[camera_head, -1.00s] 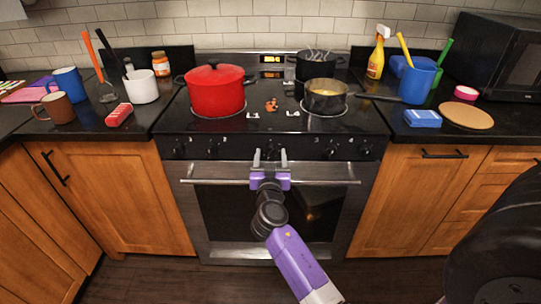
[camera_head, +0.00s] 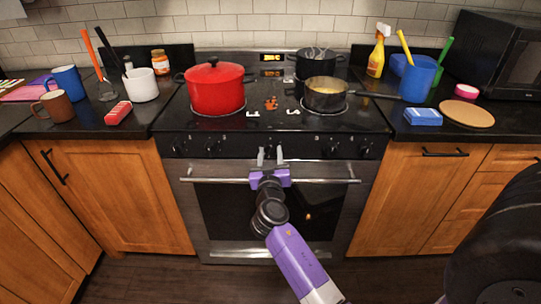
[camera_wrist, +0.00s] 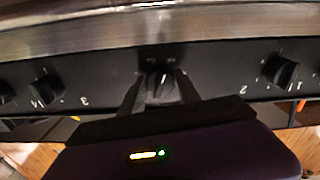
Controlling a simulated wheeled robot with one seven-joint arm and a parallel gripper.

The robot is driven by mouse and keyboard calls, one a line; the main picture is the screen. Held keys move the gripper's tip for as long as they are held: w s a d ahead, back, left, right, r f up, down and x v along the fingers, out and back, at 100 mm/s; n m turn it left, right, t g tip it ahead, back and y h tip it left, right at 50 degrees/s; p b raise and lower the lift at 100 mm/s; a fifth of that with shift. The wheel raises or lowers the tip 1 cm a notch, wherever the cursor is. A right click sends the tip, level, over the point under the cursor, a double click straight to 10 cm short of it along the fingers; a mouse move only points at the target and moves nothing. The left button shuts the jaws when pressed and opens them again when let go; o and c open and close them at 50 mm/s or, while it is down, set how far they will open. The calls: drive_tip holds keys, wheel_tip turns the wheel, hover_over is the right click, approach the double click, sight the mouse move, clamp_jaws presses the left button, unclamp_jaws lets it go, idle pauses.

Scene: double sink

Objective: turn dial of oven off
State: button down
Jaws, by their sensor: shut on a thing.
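The oven (camera_head: 225,212) stands in the middle of the head view, with a black control panel above its door. My gripper (camera_head: 270,153) reaches up to the middle of that panel, above the door handle. In the wrist view, my gripper (camera_wrist: 160,83) has one finger on each side of the black middle dial (camera_wrist: 159,84) and is shut on it. This view is upside down, so the panel numbers appear inverted. The dial's exact setting is too small to tell. In the head view the fingers mostly hide this dial.
Burner knobs flank the middle dial, one (camera_wrist: 280,71) at its right in the wrist view and another (camera_wrist: 47,89) at its left. The metal door handle (camera_head: 335,181) runs below the panel. A red pot (camera_head: 215,92) and a saucepan (camera_head: 325,97) stand on the stove.

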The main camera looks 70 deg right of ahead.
drive_tip(key=n, duration=1)
drive_tip(key=shift+r, duration=0.1)
drive_tip(key=n+p, duration=0.2)
drive_tip(key=n, duration=0.3)
drive_tip(key=shift+r, duration=0.1)
drive_tip(key=n+p, duration=0.2)
drive_tip(key=n, duration=0.3)
drive_tip(key=shift+n+p, duration=0.4)
drive_tip(key=n+p, duration=0.2)
drive_tip(key=n, duration=0.2)
drive_tip(key=shift+r+n, duration=0.1)
drive_tip(key=shift+n, duration=0.2)
drive_tip(key=n+p, duration=0.3)
drive_tip(key=n, duration=0.2)
drive_tip(key=n+p, duration=0.3)
drive_tip(key=n, duration=0.2)
drive_tip(key=shift+w, duration=0.1)
drive_tip(key=n+p, duration=0.2)
drive_tip(key=n, duration=0.2)
drive_tip(key=shift+a+n, duration=0.1)
drive_tip(key=shift+n, duration=0.3)
drive_tip(key=shift+f, duration=0.2)
